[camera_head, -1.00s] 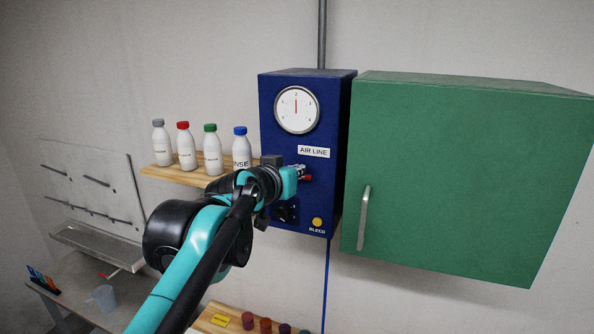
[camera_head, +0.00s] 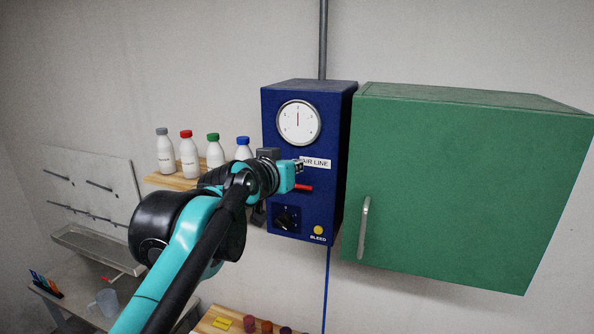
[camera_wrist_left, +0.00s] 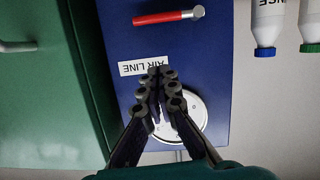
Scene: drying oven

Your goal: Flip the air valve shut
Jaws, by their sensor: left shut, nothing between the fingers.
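The air valve's red lever (camera_head: 302,187) lies about level across the front of the blue air line box (camera_head: 275,110), below the AIR LINE label. In the left wrist view, which shows the box upside down, the red lever (camera_wrist_left: 160,18) runs sideways from a metal pivot (camera_wrist_left: 197,12). My left gripper (camera_head: 299,165) is shut and empty, in front of the label and just above the lever. In the left wrist view its fingertips (camera_wrist_left: 158,75) are apart from the lever. The arm hides part of the box's left side. My right gripper is not in view.
A green cabinet (camera_head: 460,190) with a metal handle (camera_head: 363,228) hangs close on the right. Several bottles stand on a wooden shelf (camera_head: 160,182) behind my left arm. The box also carries a gauge (camera_head: 298,122), a black knob (camera_head: 287,218) and a yellow bleed button (camera_head: 318,230).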

